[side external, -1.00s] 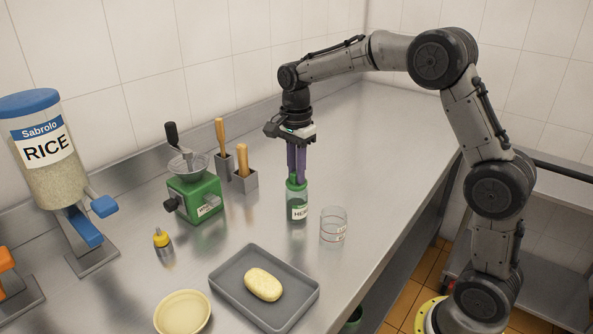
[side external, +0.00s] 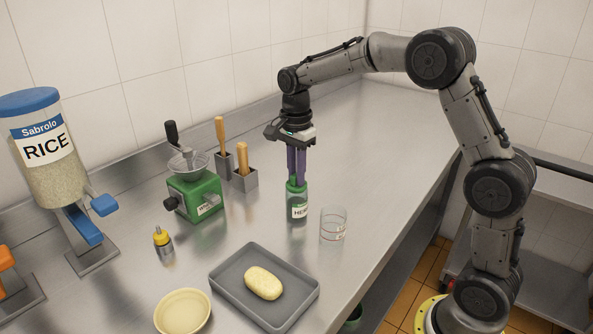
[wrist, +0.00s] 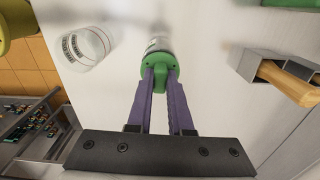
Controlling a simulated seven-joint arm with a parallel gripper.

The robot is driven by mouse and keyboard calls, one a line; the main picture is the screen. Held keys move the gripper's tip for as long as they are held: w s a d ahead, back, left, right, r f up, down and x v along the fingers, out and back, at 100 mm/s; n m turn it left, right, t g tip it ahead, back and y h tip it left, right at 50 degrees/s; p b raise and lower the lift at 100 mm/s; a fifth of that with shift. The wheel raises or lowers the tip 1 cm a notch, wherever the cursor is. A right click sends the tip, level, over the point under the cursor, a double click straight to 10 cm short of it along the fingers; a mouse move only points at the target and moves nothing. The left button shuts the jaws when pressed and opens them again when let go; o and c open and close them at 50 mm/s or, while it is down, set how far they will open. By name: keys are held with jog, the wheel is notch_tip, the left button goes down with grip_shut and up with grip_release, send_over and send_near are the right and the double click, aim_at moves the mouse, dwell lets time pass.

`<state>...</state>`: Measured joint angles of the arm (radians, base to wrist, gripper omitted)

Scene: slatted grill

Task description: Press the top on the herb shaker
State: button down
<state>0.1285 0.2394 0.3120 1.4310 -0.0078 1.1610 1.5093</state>
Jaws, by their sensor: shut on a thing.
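The herb shaker (side external: 298,212) is a clear jar with a green lower part and a white label, standing upright on the steel counter. Its green top (side external: 297,187) sits at the jar's mouth; I cannot tell whether it is fully seated. My gripper (side external: 297,181) points straight down from above, its purple fingers shut on the top. In the wrist view the fingers (wrist: 161,73) pinch a green raised part of the top (wrist: 158,58) from both sides. Most of the jar is hidden under the top there.
A clear glass (side external: 333,226) stands close to the right of the shaker. A grey tray (side external: 228,292) with a yellowish oval thing (side external: 263,283) lies in front. A green grinder (side external: 195,196) and wooden-handled tools in holders (side external: 244,180) stand left. The counter behind is clear.

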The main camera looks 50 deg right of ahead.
jog(key=shift+f, duration=0.5)
jog(key=c, duration=0.8)
grip_release()
jog(key=shift+o, duration=0.2)
jog(key=shift+r, duration=0.1)
notch_tip(320, 180, up, 14)
